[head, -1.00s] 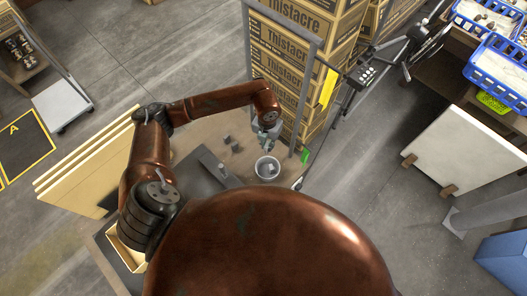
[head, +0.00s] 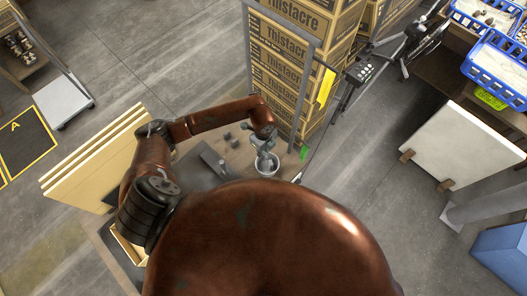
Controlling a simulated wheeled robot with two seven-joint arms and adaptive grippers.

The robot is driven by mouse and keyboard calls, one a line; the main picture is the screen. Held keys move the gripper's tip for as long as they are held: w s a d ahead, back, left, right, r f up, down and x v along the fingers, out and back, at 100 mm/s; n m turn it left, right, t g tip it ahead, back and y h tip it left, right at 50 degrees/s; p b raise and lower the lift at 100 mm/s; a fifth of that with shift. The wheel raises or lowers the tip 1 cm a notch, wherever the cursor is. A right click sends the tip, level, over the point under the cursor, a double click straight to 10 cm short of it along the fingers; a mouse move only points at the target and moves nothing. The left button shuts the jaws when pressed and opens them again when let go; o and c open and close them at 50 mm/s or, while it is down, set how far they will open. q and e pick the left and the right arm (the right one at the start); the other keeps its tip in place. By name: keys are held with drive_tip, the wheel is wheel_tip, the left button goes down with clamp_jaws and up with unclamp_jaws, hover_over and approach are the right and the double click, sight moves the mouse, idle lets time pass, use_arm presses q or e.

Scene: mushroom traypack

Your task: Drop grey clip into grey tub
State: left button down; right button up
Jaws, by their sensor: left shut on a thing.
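My left gripper (head: 265,158) reaches down over the grey tub (head: 269,174), with its fingertips at or just inside the tub's mouth. It is shut on a small grey thing, likely the grey clip, which is too small and too covered by the fingers to make out clearly. The tub is a small round pail standing upright on the brown table, its lower part partly cut off by my own body. My right gripper is not in view.
Small dark grey pieces (head: 235,143) lie on the table left of the tub, with a flat grey plate (head: 215,160) nearby. Stacked cardboard boxes (head: 287,75) behind a grey metal frame stand just beyond the table. A green tag (head: 304,153) is right of the tub.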

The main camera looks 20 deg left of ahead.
use_arm(q)
wheel_tip(320, 180, down, 4)
drive_tip(key=b, duration=0.2)
drive_tip(key=shift+b, duration=0.35)
drive_tip(key=c, duration=1.9)
unclamp_jaws()
wheel_tip(320, 180, up, 12)
drive_tip(key=shift+f, duration=0.1)
